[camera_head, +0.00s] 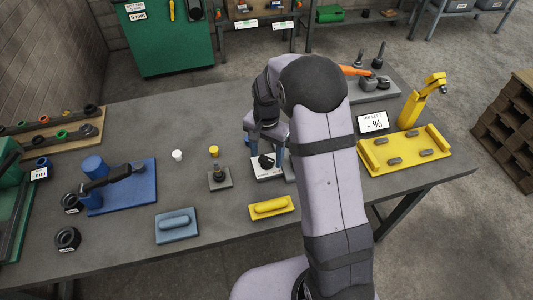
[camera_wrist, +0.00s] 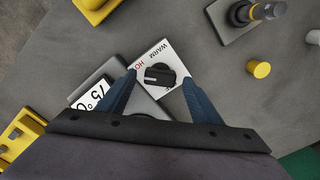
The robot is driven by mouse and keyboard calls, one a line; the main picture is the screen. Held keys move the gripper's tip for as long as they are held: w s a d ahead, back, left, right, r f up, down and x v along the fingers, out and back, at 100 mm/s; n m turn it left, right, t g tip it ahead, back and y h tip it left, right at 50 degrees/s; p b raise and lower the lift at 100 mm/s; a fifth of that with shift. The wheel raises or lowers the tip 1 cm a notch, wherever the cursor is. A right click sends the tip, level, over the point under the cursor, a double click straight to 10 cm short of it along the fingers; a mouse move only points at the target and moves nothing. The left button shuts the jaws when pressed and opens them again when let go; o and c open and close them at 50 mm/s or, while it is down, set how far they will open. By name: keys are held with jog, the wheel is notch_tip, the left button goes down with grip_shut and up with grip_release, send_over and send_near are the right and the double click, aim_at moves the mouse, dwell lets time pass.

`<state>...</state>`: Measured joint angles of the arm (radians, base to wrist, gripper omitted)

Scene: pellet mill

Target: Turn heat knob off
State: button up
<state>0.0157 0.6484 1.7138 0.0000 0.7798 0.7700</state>
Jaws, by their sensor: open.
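The heat knob (camera_wrist: 159,76) is black and round with a raised bar. It sits on a white plate (camera_wrist: 174,58) marked WARM and HOT in the wrist view; no OFF mark is readable. Its bar lies roughly level in that picture, and I cannot tell surely which mark it points at. In the head view the knob (camera_head: 266,162) shows under my gripper (camera_head: 265,148). My gripper is open, with its blue fingers on either side of the knob in the wrist view. I cannot tell whether they touch it.
A display reading 75 (camera_wrist: 90,100) stands beside the plate. A dark post on a grey base (camera_head: 219,178), a yellow cap (camera_head: 214,151) and a white cap (camera_head: 177,155) stand to the left.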

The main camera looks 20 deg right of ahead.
jog(key=shift+f, duration=0.55)
jog(key=c, duration=1.1)
jog(key=shift+o, duration=0.2)
